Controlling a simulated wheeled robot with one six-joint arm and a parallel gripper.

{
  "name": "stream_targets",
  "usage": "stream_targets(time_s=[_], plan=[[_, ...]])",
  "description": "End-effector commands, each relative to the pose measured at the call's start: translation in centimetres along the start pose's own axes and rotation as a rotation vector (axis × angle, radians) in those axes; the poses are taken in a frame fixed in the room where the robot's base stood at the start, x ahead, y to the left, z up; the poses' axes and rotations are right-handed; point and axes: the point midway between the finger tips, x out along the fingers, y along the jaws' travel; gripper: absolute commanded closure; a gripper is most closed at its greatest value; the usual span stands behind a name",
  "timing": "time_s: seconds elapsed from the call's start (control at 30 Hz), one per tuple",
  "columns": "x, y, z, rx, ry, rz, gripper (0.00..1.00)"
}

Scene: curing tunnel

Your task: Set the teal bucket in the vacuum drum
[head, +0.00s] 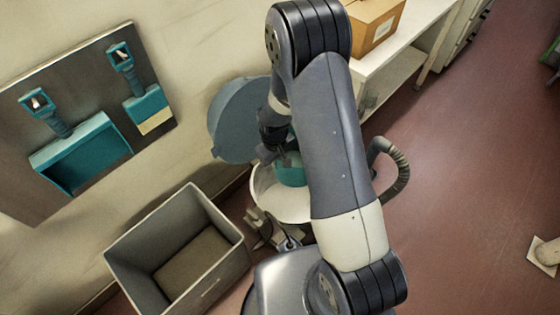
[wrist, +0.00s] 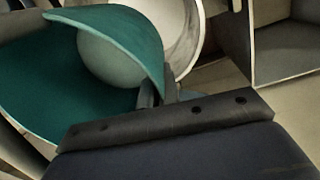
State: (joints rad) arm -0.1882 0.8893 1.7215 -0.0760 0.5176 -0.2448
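The teal bucket (head: 291,171) is at the mouth of the white vacuum drum (head: 265,203), partly hidden behind my arm. I cannot tell whether it touches the drum. In the wrist view the bucket (wrist: 35,75) fills the left side, with its curved rim close to my fingers. My gripper (head: 277,155) is above the drum and appears shut on the bucket's wall; its fingers (wrist: 156,94) are partly hidden in the wrist view. The drum's pale inside (wrist: 185,35) shows beyond the bucket.
A blue-grey round lid (head: 232,120) stands open behind the drum. A grey open bin (head: 222,262) is at the lower left. A ribbed hose (head: 393,170) curves at the drum's right. A bench with a cardboard box (head: 372,28) is behind. A wall board (head: 75,85) holds teal tools.

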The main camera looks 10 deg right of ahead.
Motion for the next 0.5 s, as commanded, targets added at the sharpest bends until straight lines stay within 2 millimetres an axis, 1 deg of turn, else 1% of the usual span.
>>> stream_targets(time_s=[0.17,0.5], plan=[[0.8,0.0,0.0,0.0,0.0,0.0,1.0],[4.0,-0.1,0.0,0.001,0.0,0.0,1.0]])
